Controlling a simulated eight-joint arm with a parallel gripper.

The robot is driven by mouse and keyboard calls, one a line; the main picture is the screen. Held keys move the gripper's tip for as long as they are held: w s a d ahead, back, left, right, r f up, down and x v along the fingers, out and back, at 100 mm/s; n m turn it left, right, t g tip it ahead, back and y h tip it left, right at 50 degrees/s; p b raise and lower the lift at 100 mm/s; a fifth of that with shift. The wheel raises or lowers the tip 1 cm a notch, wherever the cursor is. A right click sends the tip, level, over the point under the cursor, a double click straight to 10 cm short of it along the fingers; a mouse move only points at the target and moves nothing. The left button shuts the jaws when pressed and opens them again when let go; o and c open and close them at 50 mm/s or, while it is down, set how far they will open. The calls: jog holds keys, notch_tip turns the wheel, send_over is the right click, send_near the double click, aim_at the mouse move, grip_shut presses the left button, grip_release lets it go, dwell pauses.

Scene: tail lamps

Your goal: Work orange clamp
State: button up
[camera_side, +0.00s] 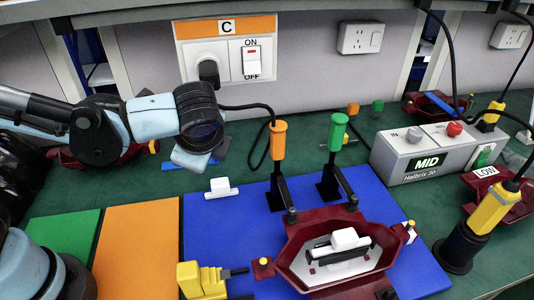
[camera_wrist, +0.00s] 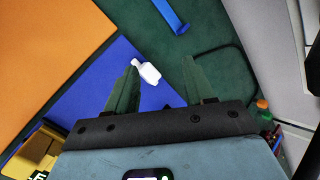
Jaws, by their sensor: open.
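The orange clamp (camera_side: 278,140) stands at the back of the blue mat in the side view, its orange handle upright on a black base and arm. A green-handled clamp (camera_side: 337,133) stands to its right, also upright. Below both, a dark red housing (camera_side: 300,237) holds a white piece (camera_side: 345,239). My gripper (camera_wrist: 160,60) is open and empty in the wrist view, its two dark fingers apart. In the side view, my arm's end is left of the orange clamp, apart from it; the fingers are hard to make out there.
A small white part (camera_side: 220,189) lies on the blue mat (camera_side: 230,235); a white part (camera_wrist: 147,72) shows between my fingers, beyond them. A yellow clamp (camera_side: 203,280) is in front. A grey control box (camera_side: 425,154) stands right. Green and orange mats (camera_side: 135,250) lie left.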

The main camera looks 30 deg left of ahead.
aim_at(275, 131)
jog(key=w+d+m+t+y, duration=0.1)
jog(key=d+m+t+y, duration=0.1)
jog(key=d+m, duration=0.2)
jog(key=d+m+t+y, duration=0.2)
jog(key=d+m+t, duration=0.1)
jog(key=d, duration=0.4)
jog(key=w+d+r+m+t+y, duration=0.1)
jog(key=d+m+t+y, duration=0.1)
jog(key=d+m, duration=0.2)
jog(key=shift+w+d+m+y, duration=0.3)
jog(key=shift+d+m, duration=0.1)
jog(key=shift+d, duration=0.35)
jog(key=shift+d+m+t, duration=0.3)
jog(key=shift+d+t, duration=0.1)
jog(key=shift+t, duration=0.2)
jog(key=x, duration=1.2)
jog(key=shift+a, duration=0.1)
jog(key=shift+s, duration=0.1)
grip_shut()
